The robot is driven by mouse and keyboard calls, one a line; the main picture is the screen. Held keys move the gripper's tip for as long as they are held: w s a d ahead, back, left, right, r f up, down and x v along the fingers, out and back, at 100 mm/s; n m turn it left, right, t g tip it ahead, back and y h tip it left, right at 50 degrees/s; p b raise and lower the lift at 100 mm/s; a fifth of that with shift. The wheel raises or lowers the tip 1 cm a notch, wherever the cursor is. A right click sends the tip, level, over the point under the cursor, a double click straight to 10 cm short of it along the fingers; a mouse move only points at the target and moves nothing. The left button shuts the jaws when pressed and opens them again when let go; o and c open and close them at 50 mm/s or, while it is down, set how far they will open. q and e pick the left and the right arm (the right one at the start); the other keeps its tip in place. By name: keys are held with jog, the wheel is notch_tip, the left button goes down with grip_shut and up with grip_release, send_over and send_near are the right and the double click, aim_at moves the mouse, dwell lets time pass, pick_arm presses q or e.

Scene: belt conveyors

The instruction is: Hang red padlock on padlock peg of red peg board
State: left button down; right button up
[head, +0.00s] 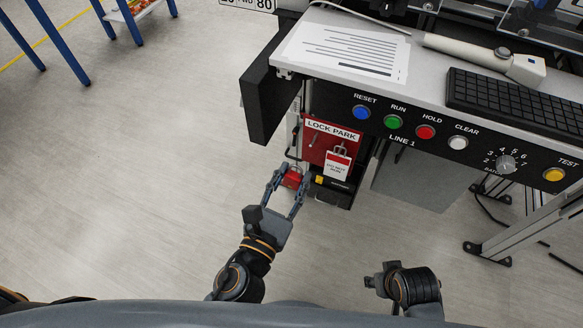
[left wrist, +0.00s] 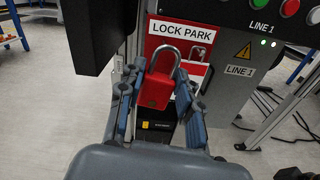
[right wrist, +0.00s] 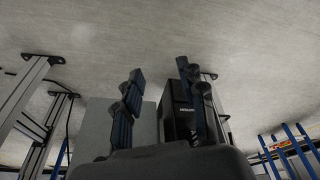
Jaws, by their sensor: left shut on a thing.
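The red padlock (left wrist: 154,92) is between the fingers of my left gripper (left wrist: 156,105), which is shut on its body. Its grey shackle points up, towards the board. In the head view the red padlock (head: 293,178) shows between the fingertips of my left gripper (head: 292,182), just left of and in front of the board. The red peg board (head: 321,138), labelled LOCK PARK, is on the front of the machine below the panel. A white and red tag (head: 338,165) hangs on it. I cannot clearly make out the padlock peg. My right gripper (right wrist: 160,100) is open and empty.
A black box with a yellow mark (head: 334,185) sits below the board. A black panel end (head: 265,98) juts out above left. The button panel (head: 440,130) and keyboard (head: 515,97) are above right.

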pick_arm(q)
jog(key=shift+m, duration=0.4)
jog(key=shift+x, duration=1.3)
jog(key=shift+p+x, duration=0.4)
jog(key=shift+x, duration=0.6)
jog(key=x, duration=0.3)
jog(key=shift+w+f, duration=0.3)
jog(key=shift+f, duration=0.1)
jog(key=shift+w+d+f, duration=0.1)
jog(key=shift+w+f, duration=0.05)
jog(key=shift+w+d+f, duration=0.2)
jog(key=shift+w+f, duration=0.25)
jog(key=shift+w, duration=0.05)
pick_arm(e)
jog(key=s+f, duration=0.3)
jog(key=f, duration=0.6)
jog(key=s+f+g, duration=0.1)
jog(key=s+f, duration=0.2)
jog(key=f, duration=0.5)
jog(key=shift+d+f, duration=0.35)
jog(key=shift+w, duration=0.1)
